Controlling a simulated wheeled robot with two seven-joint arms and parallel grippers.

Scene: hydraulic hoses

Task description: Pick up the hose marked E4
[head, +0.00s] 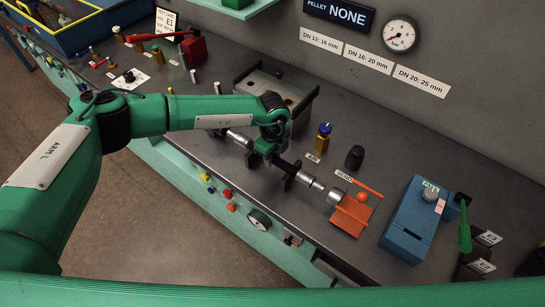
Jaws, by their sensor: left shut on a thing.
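My left gripper (264,156) is over the bench in front of the dark open-topped block. It is shut on a silver-and-black piece (309,181) with metal fittings, which slants from upper left to lower right. Its right end is close to an orange block (350,214). I cannot tell whether the piece rests on its dark supports or is lifted. My gripper and wrist hide its middle. I cannot read an E4 mark on it or elsewhere. A sign (167,20) at the back left reads E1. My right gripper is not in view.
The dark open-topped block (301,107) stands behind my gripper. A blue-capped brass fitting (323,136), a black knob (354,158) and a blue box (412,222) stand to the right. Tagged dark holders (483,262) are at far right. The bench (395,150) is clear towards the wall.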

